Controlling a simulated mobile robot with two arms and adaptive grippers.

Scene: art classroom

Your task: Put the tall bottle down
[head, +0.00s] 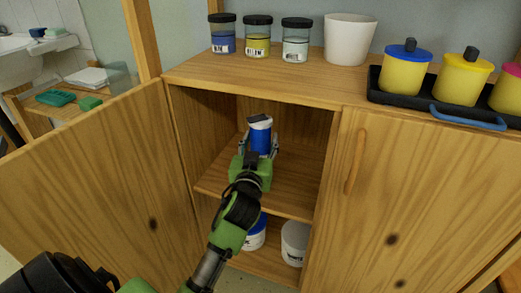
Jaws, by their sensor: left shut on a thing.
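The tall bottle (261,138) is blue with a white top and stands upright inside the open cabinet, at the level of the middle shelf (292,185). My left gripper (260,147) reaches in through the opening and is shut on the bottle, with a finger on each side. The gripper and arm hide the bottle's base, so I cannot tell whether it touches the shelf. My right gripper is not in view.
The left cabinet door (95,190) is swung open; the right door (415,200) is shut. White tubs (295,243) sit on the lower shelf. The cabinet top holds several jars (257,37), a white pot (349,40) and a black tray (374,90) of yellow pots.

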